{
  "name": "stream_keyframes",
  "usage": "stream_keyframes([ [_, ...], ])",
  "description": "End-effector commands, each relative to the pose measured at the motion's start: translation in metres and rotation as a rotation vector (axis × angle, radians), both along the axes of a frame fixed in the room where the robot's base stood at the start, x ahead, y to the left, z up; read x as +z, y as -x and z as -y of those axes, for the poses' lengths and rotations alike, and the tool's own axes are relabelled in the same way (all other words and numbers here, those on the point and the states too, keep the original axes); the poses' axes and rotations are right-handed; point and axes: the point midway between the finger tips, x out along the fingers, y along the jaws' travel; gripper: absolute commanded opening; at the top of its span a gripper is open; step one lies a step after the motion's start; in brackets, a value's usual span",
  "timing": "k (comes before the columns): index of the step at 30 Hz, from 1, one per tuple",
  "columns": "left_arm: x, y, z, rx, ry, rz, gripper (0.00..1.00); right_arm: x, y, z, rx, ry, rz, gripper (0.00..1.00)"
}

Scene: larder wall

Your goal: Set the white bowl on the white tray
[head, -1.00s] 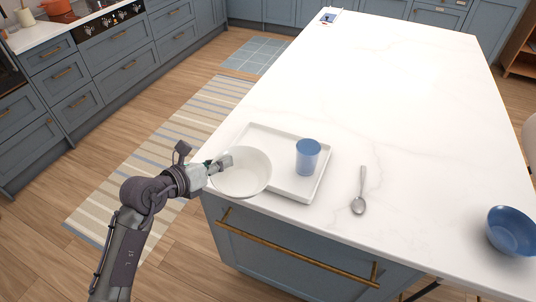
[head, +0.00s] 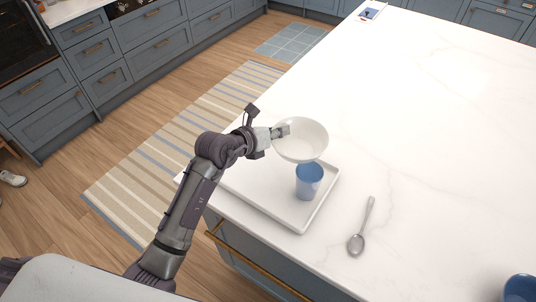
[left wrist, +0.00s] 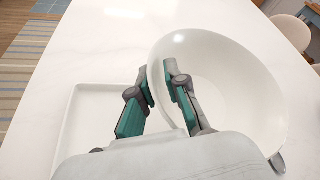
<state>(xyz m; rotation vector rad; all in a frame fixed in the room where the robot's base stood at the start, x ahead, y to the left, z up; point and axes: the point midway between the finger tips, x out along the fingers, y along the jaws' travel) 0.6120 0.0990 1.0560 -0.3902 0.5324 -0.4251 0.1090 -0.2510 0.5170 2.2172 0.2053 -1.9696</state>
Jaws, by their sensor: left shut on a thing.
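The white bowl (head: 303,143) is held up by its rim in my left gripper (head: 284,131), slightly tilted, over the far part of the white tray. In the left wrist view the two fingers (left wrist: 158,88) pinch the wall of the bowl (left wrist: 235,85). The white tray (head: 262,206) lies on the counter near its front left edge; its left part also shows in the left wrist view (left wrist: 84,112). A blue cup (head: 309,182) stands on the tray, just in front of the bowl in the head view. My right gripper is not in view.
A spoon (head: 361,228) lies on the white counter (head: 430,140) right of the tray. A blue bowl (head: 520,288) is at the bottom right corner.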

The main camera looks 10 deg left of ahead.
Motion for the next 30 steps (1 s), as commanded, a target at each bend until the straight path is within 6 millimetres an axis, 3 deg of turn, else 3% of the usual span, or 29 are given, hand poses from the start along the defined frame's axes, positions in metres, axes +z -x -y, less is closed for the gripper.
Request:
stream_keyframes([
  [7, -0.032, -0.004, -0.059, 0.006, -0.002, -0.003, 0.0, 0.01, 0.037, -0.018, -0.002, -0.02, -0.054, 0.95],
  [13, -0.053, -0.006, -0.092, 0.004, 0.0, -0.001, 0.0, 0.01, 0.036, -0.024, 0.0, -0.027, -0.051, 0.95],
  [20, -0.067, -0.007, -0.1, 0.002, 0.003, 0.0, 0.0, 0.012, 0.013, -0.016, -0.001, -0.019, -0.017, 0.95],
  [25, -0.092, -0.007, -0.1, 0.004, 0.004, -0.001, 0.0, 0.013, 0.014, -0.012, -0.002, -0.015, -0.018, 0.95],
  [30, -0.098, -0.007, -0.1, 0.003, 0.001, 0.003, 0.0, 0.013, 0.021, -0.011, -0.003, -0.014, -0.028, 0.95],
])
